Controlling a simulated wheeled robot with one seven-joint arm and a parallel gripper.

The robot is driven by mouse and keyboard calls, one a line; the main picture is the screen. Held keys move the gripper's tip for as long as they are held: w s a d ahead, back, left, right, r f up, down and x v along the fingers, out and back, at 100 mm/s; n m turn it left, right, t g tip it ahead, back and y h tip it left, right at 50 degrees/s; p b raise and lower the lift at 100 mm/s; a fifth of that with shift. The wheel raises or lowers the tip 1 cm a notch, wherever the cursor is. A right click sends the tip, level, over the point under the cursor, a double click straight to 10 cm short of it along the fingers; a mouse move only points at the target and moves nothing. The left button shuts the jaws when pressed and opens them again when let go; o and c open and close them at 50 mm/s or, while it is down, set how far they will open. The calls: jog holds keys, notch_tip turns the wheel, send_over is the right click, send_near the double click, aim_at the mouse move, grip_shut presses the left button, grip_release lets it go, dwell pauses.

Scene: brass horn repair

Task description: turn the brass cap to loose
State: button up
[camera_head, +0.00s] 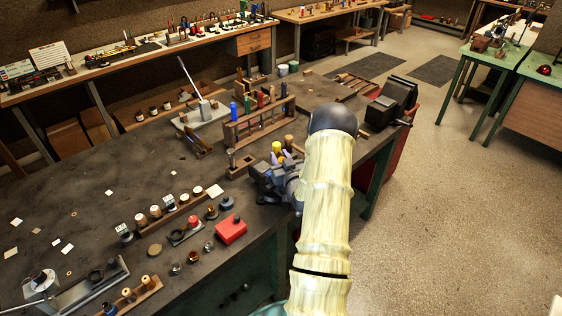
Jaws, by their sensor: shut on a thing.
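My cream-coloured arm (325,190) with its dark round joint (334,118) rises at the centre right and covers part of the workbench. I cannot make out my gripper; it seems hidden behind the arm. A blue-grey vise-like device (272,180) sits at the bench's right edge, partly covered by my arm. Yellow and purple pieces (277,148) show just above it, too small to tell what they are. I cannot pick out the brass cap for certain. Whether anything touches the cap is hidden.
The bench's left middle is mostly clear apart from paper scraps. Open floor (450,200) lies to the right.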

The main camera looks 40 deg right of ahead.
jog(key=y+b, duration=0.1)
jog(key=n+y+b, duration=0.2)
jog(key=shift+a+f+t+y, duration=0.15)
jog(key=shift+f+t+y, duration=0.1)
jog(key=shift+t+y, duration=0.15)
jog(key=n+y+b, duration=0.2)
jog(key=n+y, duration=0.1)
jog(key=y, duration=0.1)
jog(key=shift+a, duration=0.2)
jog(key=n+g+y+b, duration=0.1)
jog(key=n+y, duration=0.1)
jog(key=n+g+y+b, duration=0.1)
jog(key=y, duration=0.2)
jog(key=a+n+g+y+b, duration=0.1)
jog(key=n+y, duration=0.1)
jog(key=y, duration=0.1)
jog(key=shift+s+r+n, duration=0.15)
jog(key=shift+r+n, duration=0.1)
jog(key=shift+n, duration=0.05)
jog(key=o, duration=1)
jog(key=shift+c, duration=0.2)
jog(key=shift+r, duration=0.15)
notch_tip(320, 180, up, 10)
jog(key=b, duration=0.2)
